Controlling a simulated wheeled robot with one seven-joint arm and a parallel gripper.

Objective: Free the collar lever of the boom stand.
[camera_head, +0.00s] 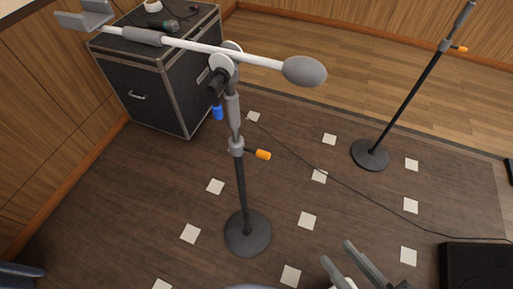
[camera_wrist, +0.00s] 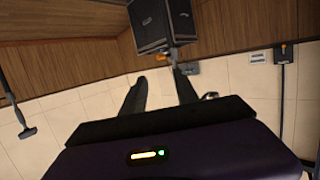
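The boom stand stands in the middle of the head view on a round dark base (camera_head: 248,233). Its orange collar lever (camera_head: 263,155) sticks out to the right from the grey collar (camera_head: 236,147) on the upright pole. A blue handle (camera_head: 217,112) hangs below the boom joint. The pale boom (camera_head: 200,46) slopes across the top, with a grey oval end at its right. My gripper (camera_head: 337,252) is at the bottom of the head view, low and right of the lever and apart from it. In the wrist view its two dark fingers (camera_wrist: 158,77) are spread, with nothing between them.
A second stand (camera_head: 410,95) with an orange lever stands at the right. A black case (camera_head: 160,80) carrying a microphone (camera_head: 163,27) stands back left. A cable (camera_head: 345,185) crosses the floor toward a black box (camera_head: 475,265) at lower right. White floor squares surround the stand.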

